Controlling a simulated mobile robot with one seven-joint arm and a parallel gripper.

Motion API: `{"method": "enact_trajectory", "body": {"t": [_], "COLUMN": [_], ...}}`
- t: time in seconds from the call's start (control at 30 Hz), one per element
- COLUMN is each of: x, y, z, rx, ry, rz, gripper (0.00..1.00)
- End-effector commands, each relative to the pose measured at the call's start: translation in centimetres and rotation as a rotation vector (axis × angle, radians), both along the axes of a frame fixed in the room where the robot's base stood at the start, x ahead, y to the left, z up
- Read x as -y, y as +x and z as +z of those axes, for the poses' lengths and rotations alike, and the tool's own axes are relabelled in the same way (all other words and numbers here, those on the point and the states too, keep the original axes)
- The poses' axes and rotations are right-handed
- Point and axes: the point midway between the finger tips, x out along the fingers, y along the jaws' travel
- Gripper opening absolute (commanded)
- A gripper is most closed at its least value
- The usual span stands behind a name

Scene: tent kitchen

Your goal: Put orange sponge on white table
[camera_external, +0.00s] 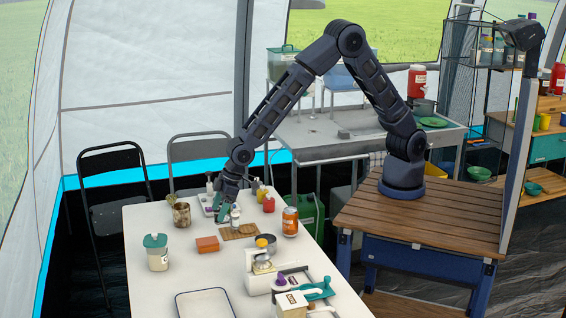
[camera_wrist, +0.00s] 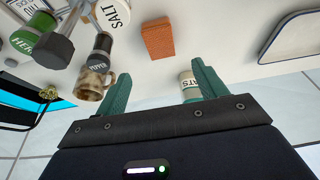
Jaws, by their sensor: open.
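The orange sponge (camera_external: 207,244) lies flat on the white table (camera_external: 205,275), left of a wooden board. In the wrist view the sponge (camera_wrist: 158,40) is above and between my fingertips, apart from them. My gripper (camera_external: 222,211) is over the table, behind and slightly right of the sponge, among the jars and shakers. In the wrist view my gripper (camera_wrist: 162,80) has its two green fingers wide apart, with nothing held between them.
A teal-lidded jar (camera_external: 157,256) stands left of the sponge. A white tray (camera_external: 204,305) lies at the front. The table between sponge and tray is bare.

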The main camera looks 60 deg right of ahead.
Motion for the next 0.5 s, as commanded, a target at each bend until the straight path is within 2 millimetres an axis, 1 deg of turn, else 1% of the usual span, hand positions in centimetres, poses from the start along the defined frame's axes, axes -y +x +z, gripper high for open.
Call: {"method": "enact_trajectory", "body": {"t": [0.1,0.37,0.47,0.5], "x": [0.1,0.3,1.4,2.2], "y": [-0.1,-0.1,0.5,0.8], "z": [0.5,0.8,1.8,2.6], "rx": [0.000,0.000,-0.002,-0.003], "ry": [0.000,0.001,0.004,0.007], "rz": [0.001,-0.001,-0.016,-0.025], "gripper": [0.71,0.71,0.71,0.71]}}
